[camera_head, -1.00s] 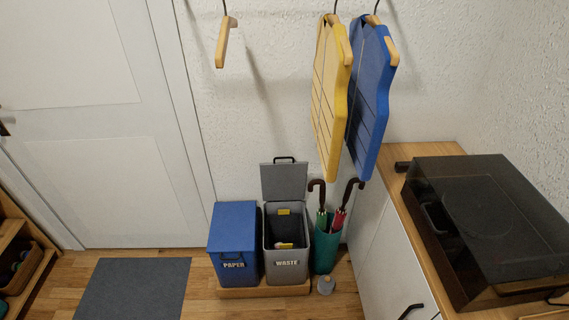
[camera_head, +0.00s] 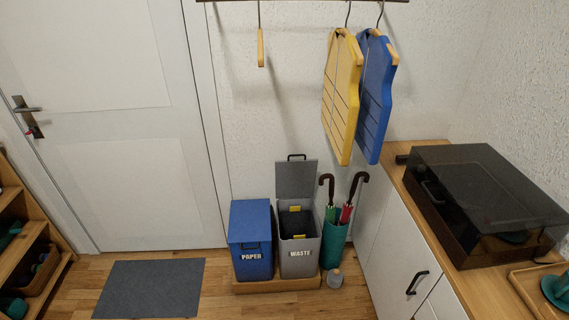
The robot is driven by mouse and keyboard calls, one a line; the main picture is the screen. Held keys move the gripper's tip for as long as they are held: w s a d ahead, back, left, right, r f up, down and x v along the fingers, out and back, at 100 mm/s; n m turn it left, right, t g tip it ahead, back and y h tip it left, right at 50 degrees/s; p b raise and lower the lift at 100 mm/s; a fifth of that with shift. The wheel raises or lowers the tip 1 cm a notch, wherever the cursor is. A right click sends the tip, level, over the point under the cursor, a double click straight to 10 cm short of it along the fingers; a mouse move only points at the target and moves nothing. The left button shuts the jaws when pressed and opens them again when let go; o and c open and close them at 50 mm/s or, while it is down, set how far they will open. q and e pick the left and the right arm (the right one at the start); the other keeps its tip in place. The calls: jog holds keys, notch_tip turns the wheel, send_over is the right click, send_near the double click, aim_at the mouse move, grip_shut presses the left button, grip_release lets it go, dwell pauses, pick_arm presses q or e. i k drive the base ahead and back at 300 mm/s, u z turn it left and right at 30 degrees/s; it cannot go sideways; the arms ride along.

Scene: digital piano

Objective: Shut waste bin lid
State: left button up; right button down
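The grey waste bin (camera_head: 298,259) stands on a low wooden base next to the wall, with the word WASTE on its front. Its grey lid (camera_head: 296,180) is open and stands upright at the back, with a dark handle on its top edge. Yellow pieces show at the bin's open mouth. Neither of my grippers shows in the head view.
A blue paper bin (camera_head: 251,241) with its lid shut stands directly left of the waste bin. A green umbrella stand (camera_head: 334,246) is close on the right, with a small grey object (camera_head: 334,279) before it. A cabinet (camera_head: 400,247) bounds the right. Floor in front is clear.

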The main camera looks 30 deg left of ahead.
aim_at(294, 179)
jog(key=z, duration=0.15)
jog(key=k, duration=0.4)
jog(key=u, duration=1.35)
jog(key=i, duration=1.55)
jog(key=z, duration=0.25)
